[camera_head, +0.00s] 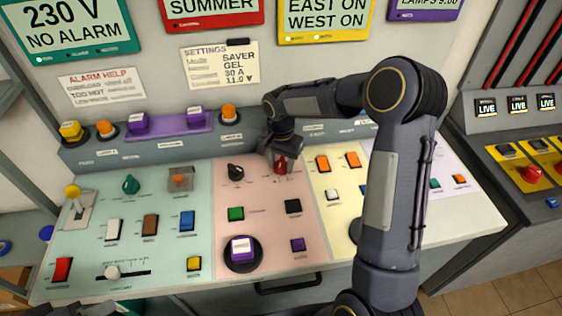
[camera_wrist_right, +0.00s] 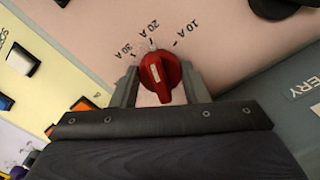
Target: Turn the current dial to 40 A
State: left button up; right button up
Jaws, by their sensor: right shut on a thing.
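The red current dial (camera_head: 281,165) is on the pink section of the sloped panel. In the right wrist view the dial (camera_wrist_right: 160,76) has a pale mark on its ridge and printed labels 10 A, 20 A and 30 A around it. The ridge points about toward 20 A. No 40 A label shows; that side of the dial is covered by my gripper. My right gripper (camera_head: 279,148) reaches down on the dial from behind, and its fingers (camera_wrist_right: 160,84) are shut on it from both sides. My left gripper is not in view.
A black knob (camera_head: 236,172) is just left of the dial. A green button (camera_head: 236,214) and a black button (camera_head: 293,206) are nearer the front. Orange switches (camera_head: 322,162) are to the right. A settings card (camera_head: 220,64) reading 30 A hangs behind.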

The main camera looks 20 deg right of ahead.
jog(key=shift+n, duration=0.4)
jog(key=shift+c, duration=0.2)
jog(key=n+b, duration=0.1)
jog(key=n, duration=0.6)
jog(key=shift+n, duration=0.3)
jog(key=n, duration=0.4)
jog(key=shift+n+b, duration=0.3)
jog(key=n, duration=0.4)
jog(key=shift+n, duration=0.4)
jog(key=o, duration=1)
